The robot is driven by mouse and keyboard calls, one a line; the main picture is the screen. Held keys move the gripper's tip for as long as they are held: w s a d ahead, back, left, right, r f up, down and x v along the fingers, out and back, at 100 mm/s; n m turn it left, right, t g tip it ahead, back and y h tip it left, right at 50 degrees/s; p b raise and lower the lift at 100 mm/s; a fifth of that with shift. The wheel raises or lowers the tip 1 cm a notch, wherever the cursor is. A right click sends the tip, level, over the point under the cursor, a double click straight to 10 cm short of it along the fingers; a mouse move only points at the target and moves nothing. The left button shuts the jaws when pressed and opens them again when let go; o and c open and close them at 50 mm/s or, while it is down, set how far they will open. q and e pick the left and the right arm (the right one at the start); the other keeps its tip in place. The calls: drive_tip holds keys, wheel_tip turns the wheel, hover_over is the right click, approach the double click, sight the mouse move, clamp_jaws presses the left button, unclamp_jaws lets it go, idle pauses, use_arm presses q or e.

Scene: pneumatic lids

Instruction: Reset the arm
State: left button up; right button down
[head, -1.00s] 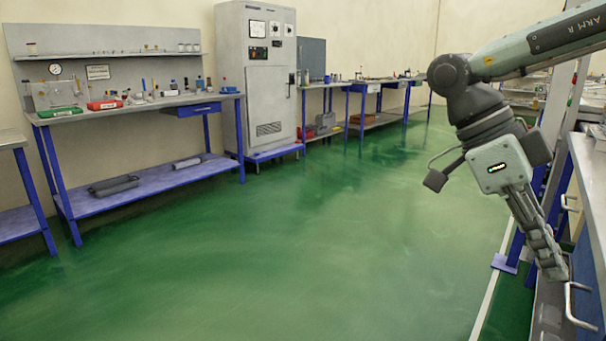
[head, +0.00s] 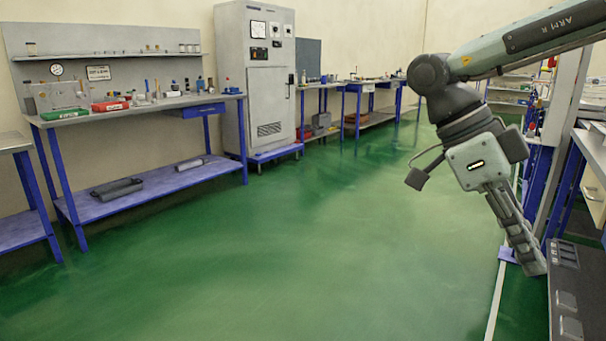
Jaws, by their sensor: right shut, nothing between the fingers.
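My right arm (head: 540,42) comes in from the upper right in the head view and bends down at its elbow. My right gripper (head: 534,268) points down and to the right, with its fingers together and nothing between them. In the picture it lies over the green floor, just left of a dark panel. I cannot tell whether it is touching anything. My left arm and gripper are not in view.
A workbench (head: 140,112) with red and green trays stands at the left. A grey cabinet (head: 262,85) stands at the back. The green floor (head: 330,240) in the middle is clear. Blue-legged furniture and a dark panel (head: 575,280) lie at the right.

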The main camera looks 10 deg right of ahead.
drive_tip(key=w+a+f+m+t+y, duration=0.75)
drive_tip(key=w+f+t+y, duration=0.2)
drive_tip(key=w+y, duration=0.45)
drive_tip(key=w+d+f+m+t, duration=0.5)
drive_tip(key=w+d+m+t, duration=0.3)
drive_tip(key=m, duration=0.3)
drive_tip(key=s+d+f+m+t+h, duration=0.1)
drive_tip(key=d+f+m+t+h, duration=0.3)
drive_tip(key=d+f+m+h, duration=0.3)
drive_tip(key=s+f+m+g+h, duration=0.3)
drive_tip(key=s+f+m, duration=0.3)
drive_tip(key=f, duration=0.6)
drive_tip(key=s+f+m+g+h, duration=0.35)
drive_tip(key=s+f+m, duration=0.3)
drive_tip(key=f, duration=0.55)
drive_tip(key=s+a+f+m+g+y, duration=0.3)
drive_tip(key=s+a+f+g, duration=0.3)
drive_tip(key=s+a+f, duration=0.5)
drive_tip(key=s+a+m, duration=0.1)
drive_tip(key=a, duration=0.3)
drive_tip(key=shift+s+a+f+m+g, duration=0.2)
drive_tip(key=shift+s+f+m+g, duration=0.1)
drive_tip(key=shift+f, duration=0.1)
